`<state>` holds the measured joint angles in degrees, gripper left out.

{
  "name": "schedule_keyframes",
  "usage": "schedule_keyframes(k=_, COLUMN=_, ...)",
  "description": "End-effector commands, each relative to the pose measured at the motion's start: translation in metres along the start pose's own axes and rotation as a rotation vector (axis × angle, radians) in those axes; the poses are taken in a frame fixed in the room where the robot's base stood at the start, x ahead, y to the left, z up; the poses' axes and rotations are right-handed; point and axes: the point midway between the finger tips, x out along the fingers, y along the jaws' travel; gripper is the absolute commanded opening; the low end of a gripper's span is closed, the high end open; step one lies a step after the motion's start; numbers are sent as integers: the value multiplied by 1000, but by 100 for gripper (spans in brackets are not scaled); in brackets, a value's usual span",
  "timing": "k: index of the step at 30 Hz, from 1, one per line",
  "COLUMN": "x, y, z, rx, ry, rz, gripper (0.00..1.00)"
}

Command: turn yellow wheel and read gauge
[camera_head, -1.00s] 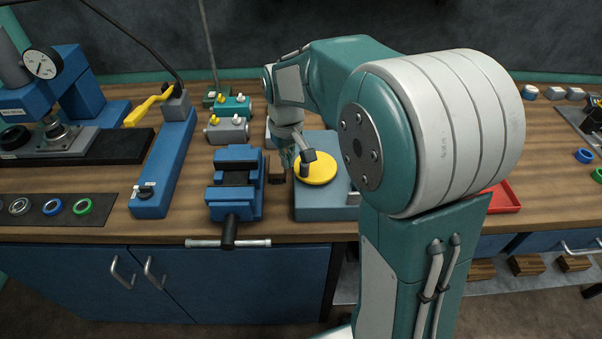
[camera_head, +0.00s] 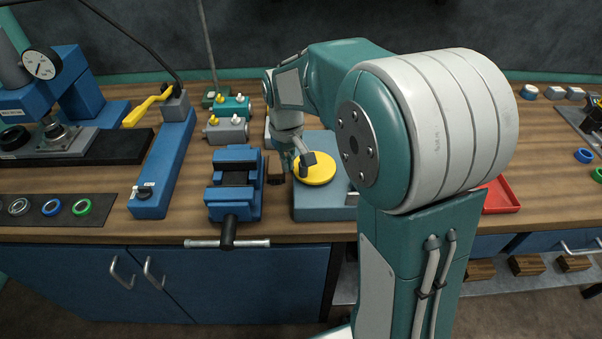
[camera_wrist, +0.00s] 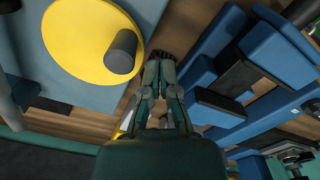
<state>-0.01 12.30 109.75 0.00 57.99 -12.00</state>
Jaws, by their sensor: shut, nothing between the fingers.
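The yellow wheel (camera_head: 318,173) lies flat on a grey-blue base plate (camera_head: 318,210). Its dark upright handle (camera_head: 307,162) stands near the rim and also shows in the wrist view (camera_wrist: 121,50), with the yellow disc (camera_wrist: 88,35) around it. My gripper (camera_wrist: 158,62) is shut and empty, its fingertips beside the wheel's edge close to the handle. I cannot tell whether it touches the handle. In the head view the gripper is largely hidden by my own arm. A round white gauge (camera_head: 40,65) with a dark needle sits at the far left; its scale is too small to read.
A blue vise (camera_head: 235,185) stands just left of the wheel plate. Further left is a blue unit with a yellow lever (camera_head: 148,108). Grey and teal valve blocks (camera_head: 228,130) stand behind the vise. A red tray (camera_head: 502,196) lies to the right, partly behind my arm.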

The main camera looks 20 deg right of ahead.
Motion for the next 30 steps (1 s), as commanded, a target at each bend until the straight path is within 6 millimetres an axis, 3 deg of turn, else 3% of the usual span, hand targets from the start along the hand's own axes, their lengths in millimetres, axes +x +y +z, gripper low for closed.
schedule_keyframes(k=11, x=12, y=0, z=0, rx=0, ry=0, rz=0, gripper=0)
schedule_keyframes(k=30, x=12, y=14, z=7, rx=1, ry=1, rz=1, gripper=0)
